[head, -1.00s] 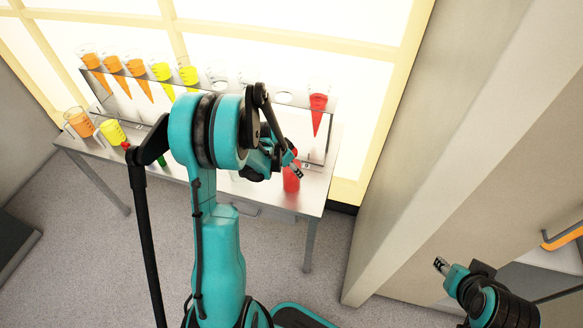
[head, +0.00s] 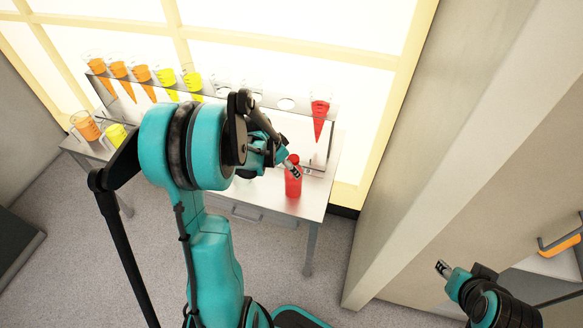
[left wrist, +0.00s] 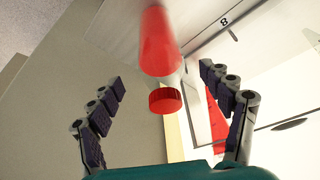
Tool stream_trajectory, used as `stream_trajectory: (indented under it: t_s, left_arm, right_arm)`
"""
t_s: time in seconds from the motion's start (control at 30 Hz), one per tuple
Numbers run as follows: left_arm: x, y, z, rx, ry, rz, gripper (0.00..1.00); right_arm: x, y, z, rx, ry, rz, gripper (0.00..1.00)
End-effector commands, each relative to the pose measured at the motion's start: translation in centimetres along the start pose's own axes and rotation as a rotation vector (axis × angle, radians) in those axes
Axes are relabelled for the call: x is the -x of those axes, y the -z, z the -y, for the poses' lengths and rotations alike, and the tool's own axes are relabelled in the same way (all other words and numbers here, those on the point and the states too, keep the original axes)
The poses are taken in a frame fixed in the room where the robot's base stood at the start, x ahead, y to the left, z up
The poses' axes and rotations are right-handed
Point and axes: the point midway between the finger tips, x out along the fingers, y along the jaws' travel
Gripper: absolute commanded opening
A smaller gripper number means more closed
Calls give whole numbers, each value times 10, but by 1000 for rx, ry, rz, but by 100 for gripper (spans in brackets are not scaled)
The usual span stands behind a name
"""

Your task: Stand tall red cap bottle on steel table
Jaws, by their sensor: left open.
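The red bottle with a red cap (head: 293,183) stands on the steel table (head: 262,196), near its front right corner. My left gripper (head: 292,166) is at the upper part of the bottle and covers some of it in the head view. In the left wrist view, my open left gripper (left wrist: 165,112) has its fingers on either side of the red cap (left wrist: 165,100), apart from it. The red bottle body (left wrist: 158,45) extends away beyond the cap. My right gripper (head: 442,267) is far from the table at the lower right, its jaw state unclear.
A steel rack (head: 329,140) on the table holds orange and yellow cones and a red cone (head: 320,118) at its right end. An orange beaker (head: 86,126) and a yellow beaker (head: 116,135) stand at the left. A wall (head: 420,150) rises right of the table.

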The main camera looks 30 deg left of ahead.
Motion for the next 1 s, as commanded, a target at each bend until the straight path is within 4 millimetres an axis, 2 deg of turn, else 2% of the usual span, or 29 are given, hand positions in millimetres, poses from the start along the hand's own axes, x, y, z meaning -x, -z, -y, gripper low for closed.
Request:
stream_trajectory:
  t_s: [0.03,0.1,0.27,0.37,0.47,0.67,0.8,0.9,1.0]
  left_arm:
    - [13,1,0,1,0,0,79]
    - [25,1,0,2,0,0,79]
    - [40,0,0,1,1,-1,79]
    - [50,3,-8,8,7,-1,79]
    - [68,10,-29,32,28,-5,79]
    - [121,16,-101,123,99,-41,79]
    - [151,6,-148,190,141,-94,79]
    - [164,-6,-174,232,159,-138,79]
    - [172,-17,-193,267,168,-178,79]
  right_arm:
    - [5,4,0,0,0,0,40]
    - [8,5,0,0,0,0,40]
    - [11,8,0,0,0,0,40]
    - [11,8,0,0,0,0,40]
    - [11,8,0,0,0,0,40]
    - [11,8,0,0,0,0,40]
    - [11,8,0,0,0,0,40]
    - [11,8,0,0,0,0,40]
    - [11,8,0,0,0,0,40]
